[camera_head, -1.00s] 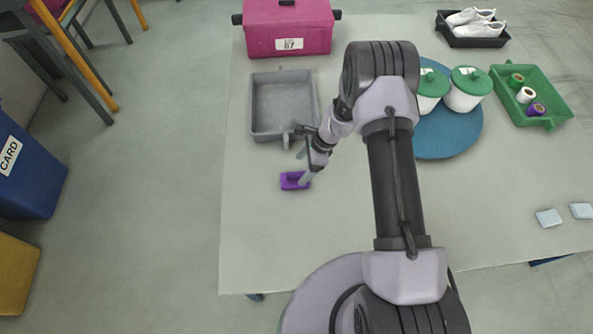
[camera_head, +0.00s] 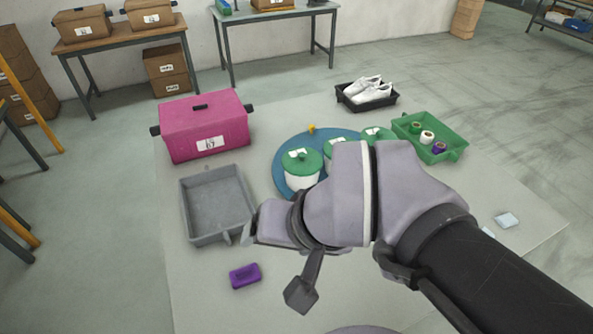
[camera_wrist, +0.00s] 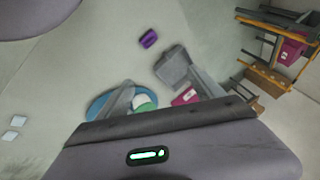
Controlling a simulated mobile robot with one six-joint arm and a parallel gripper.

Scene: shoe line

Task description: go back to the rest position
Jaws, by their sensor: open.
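My gripper (camera_wrist: 160,92) shows in the wrist view, its two grey fingers spread apart with nothing between them. In the head view my raised arm covers most of it. A purple block (camera_head: 245,275) lies alone on the pale table (camera_head: 205,290), in front of the grey tray (camera_head: 183,215). It also shows in the wrist view (camera_wrist: 148,38), well clear of the fingers. The grey tray looks empty.
A pink box (camera_head: 205,125) stands behind the grey tray. White jars with green lids (camera_head: 301,162) stand on a blue disc (camera_head: 283,150), partly behind my arm. A green tray (camera_head: 447,130) holds spools. A black tray (camera_head: 372,104) holds white shoes.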

